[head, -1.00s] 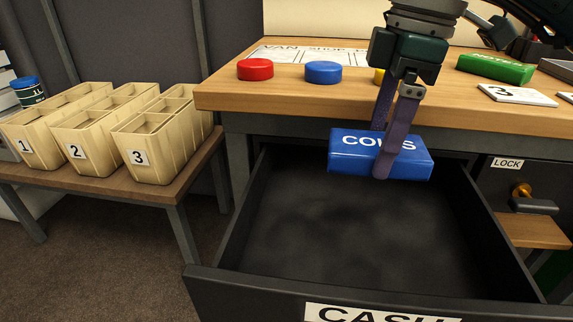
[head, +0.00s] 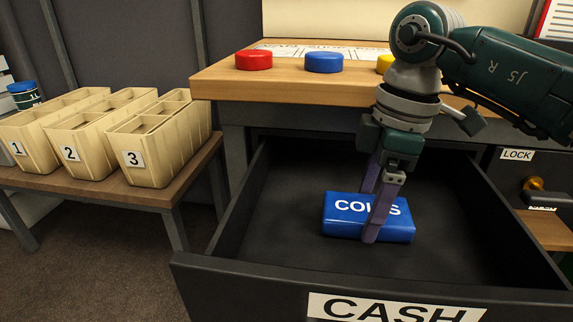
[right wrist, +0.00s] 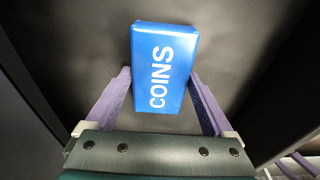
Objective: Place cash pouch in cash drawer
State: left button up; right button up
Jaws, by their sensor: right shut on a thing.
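The cash pouch is a blue block-like pouch marked COINS (head: 345,213), inside the open cash drawer (head: 290,240). The drawer has dark walls and a white CASH label on its front. My right gripper (head: 369,215) reaches down into the drawer, its purple fingers shut on the two sides of the pouch. The right wrist view also shows the pouch (right wrist: 163,105) between the fingers, over the dark drawer floor. The pouch is low in the drawer; I cannot tell whether it touches the floor. My left gripper is not in view.
A wooden counter (head: 300,90) above the drawer holds a red disc (head: 254,60), a blue disc (head: 324,62) and a yellow disc (head: 384,64). Numbered cream bins (head: 150,160) stand on a side table at left. A LOCK label (head: 517,155) is at right. The drawer floor around the pouch is clear.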

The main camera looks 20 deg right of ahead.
jog(key=o, duration=1.3)
jog(key=shift+f, duration=0.1)
jog(key=shift+r, duration=0.4)
notch_tip(320, 180, up, 12)
jog(key=d+p, duration=0.1)
jog(key=p, duration=0.4)
jog(key=shift+s+f, duration=0.25)
jog(key=shift+s, duration=0.1)
jog(key=shift+d, duration=0.1)
